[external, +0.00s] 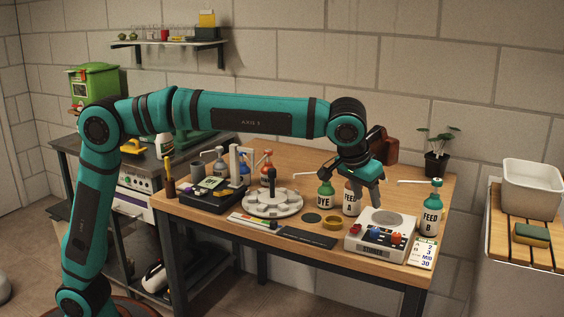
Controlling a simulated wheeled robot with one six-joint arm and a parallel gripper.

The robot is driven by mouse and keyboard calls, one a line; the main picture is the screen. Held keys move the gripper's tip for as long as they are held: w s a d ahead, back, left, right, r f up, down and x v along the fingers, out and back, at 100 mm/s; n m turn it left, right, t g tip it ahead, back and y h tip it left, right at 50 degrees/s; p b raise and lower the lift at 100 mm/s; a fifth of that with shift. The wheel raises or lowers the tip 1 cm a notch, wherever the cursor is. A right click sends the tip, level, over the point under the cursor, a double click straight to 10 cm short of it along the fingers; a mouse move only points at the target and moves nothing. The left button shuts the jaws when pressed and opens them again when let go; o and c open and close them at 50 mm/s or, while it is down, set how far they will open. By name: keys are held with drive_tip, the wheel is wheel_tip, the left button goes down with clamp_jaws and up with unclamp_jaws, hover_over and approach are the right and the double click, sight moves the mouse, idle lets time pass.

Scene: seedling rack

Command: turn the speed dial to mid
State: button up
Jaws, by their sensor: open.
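A white stirrer (365,250) stands near the front right corner of the wooden bench. Its top has a round grey plate (389,220) and, in front of that, a dark strip with small red and blue controls (396,238). The speed dial is among these controls, but its setting and any marks are too small to read. My gripper (378,206) is open and empty, fingers pointing down, above the stirrer's back left part. I cannot tell its exact height above the stirrer.
A green DYE bottle (325,197) and a FEED A bottle (350,203) stand close to my gripper's left. A FEED B bottle (432,215) stands to the right, behind a number card (421,254). A yellow ring (331,223) and dark slab (306,237) lie left of the stirrer.

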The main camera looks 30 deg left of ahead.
sight(375, 229)
drive_tip(key=x, duration=1.1)
drive_tip(key=shift+w+d+f, duration=0.1)
drive_tip(key=shift+w+f, duration=0.05)
drive_tip(key=shift+f, duration=0.1)
clamp_jaws()
